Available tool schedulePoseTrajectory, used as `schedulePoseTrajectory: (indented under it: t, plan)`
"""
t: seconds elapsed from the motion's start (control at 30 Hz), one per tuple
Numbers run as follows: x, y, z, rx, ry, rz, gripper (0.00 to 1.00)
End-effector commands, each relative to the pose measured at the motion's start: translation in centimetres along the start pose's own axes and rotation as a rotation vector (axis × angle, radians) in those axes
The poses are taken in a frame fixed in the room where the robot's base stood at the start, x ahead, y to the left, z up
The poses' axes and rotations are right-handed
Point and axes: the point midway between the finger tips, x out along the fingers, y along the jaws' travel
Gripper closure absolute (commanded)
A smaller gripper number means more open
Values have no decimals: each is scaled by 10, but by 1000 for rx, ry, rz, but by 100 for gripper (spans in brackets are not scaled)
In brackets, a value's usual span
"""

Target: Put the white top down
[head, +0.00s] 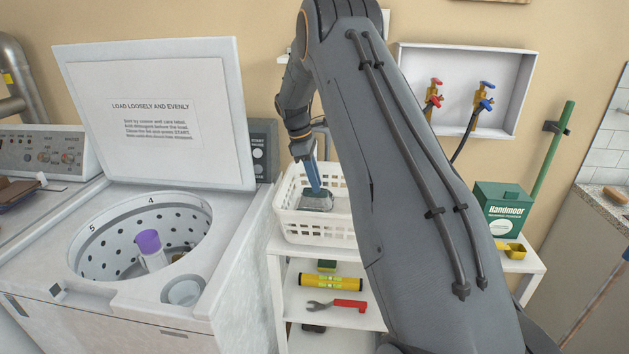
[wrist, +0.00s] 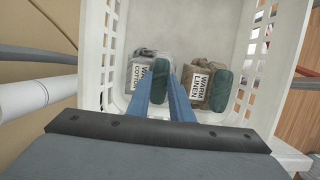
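The white washer lid (head: 155,110) is the white top I can make out; it stands raised and tilted back behind the open drum. A notice is fixed to its inner face. My gripper (head: 317,187) is well to its right, reaching down into a white basket (head: 290,222). In the wrist view my blue fingers (wrist: 161,80) are on either side of a green roll (wrist: 160,68) beside a grey bag (wrist: 141,70) marked WARM COTTON. The fingers are a little apart, but I cannot tell whether they grip the roll.
A brown bag (wrist: 206,78) marked WARM LINEN and another green roll (wrist: 222,90) lie in the basket. The washer drum (head: 110,262) is open, with a purple-topped agitator (head: 150,245). A green Handmoor box (head: 500,208) and a white shelf with tools (head: 337,306) stand to the right.

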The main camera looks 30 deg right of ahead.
Motion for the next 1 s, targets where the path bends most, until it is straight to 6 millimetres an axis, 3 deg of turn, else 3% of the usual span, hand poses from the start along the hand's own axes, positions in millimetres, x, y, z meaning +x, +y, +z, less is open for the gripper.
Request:
schedulePoseTrajectory:
  t: [0.33,0.47,1.0]
  plan:
    - [-1,0,0,0,0,1,71]
    - [-10,0,2,0,1,3,71]
    - [-110,1,2,0,2,4,71]
